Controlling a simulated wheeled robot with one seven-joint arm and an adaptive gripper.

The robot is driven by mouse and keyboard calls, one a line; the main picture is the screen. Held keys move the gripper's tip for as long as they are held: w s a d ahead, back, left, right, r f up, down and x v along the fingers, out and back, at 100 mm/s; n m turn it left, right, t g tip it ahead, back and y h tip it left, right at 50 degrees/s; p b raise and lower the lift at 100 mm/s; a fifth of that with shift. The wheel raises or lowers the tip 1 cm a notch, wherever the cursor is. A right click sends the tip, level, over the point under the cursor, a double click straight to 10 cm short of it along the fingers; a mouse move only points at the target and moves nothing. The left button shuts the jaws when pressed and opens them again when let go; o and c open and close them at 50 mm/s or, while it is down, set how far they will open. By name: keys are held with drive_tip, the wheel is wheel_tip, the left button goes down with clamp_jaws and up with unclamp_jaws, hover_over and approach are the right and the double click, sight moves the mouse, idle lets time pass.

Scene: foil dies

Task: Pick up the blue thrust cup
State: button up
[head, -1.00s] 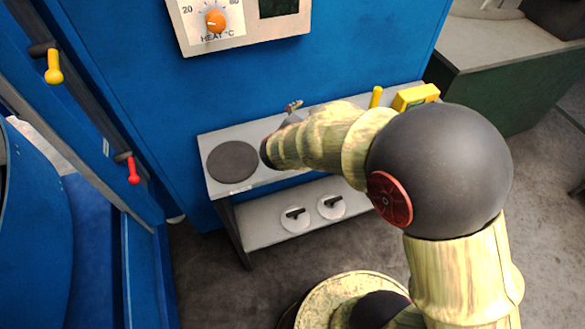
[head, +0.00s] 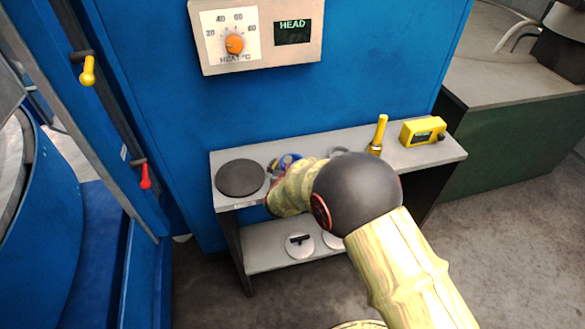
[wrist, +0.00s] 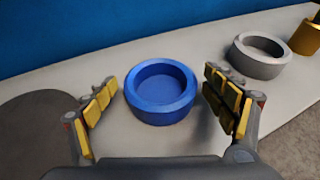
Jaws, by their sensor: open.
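The blue thrust cup (wrist: 160,106) is a round, open-topped ring-like cup standing upright on the grey bench. In the wrist view my gripper (wrist: 158,98) is open, with one yellow-padded finger to the left of the cup and one to the right. A gap shows on each side, and nothing is held. In the head view the blue cup (head: 289,160) shows only in part, behind my arm. My gripper (head: 274,168) is mostly hidden there too.
A dark round disc (head: 240,178) lies left of the cup. A grey cup (wrist: 259,55) stands to its right, near a brass piece (wrist: 307,36). A yellow instrument (head: 422,131) sits at the bench's right end. The blue machine wall (head: 370,60) rises behind.

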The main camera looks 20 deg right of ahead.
drive_tip(key=shift+w+d+f, duration=0.15)
drive_tip(key=shift+w, duration=0.25)
drive_tip(key=shift+c, duration=0.5)
drive_tip(key=c, duration=1.4)
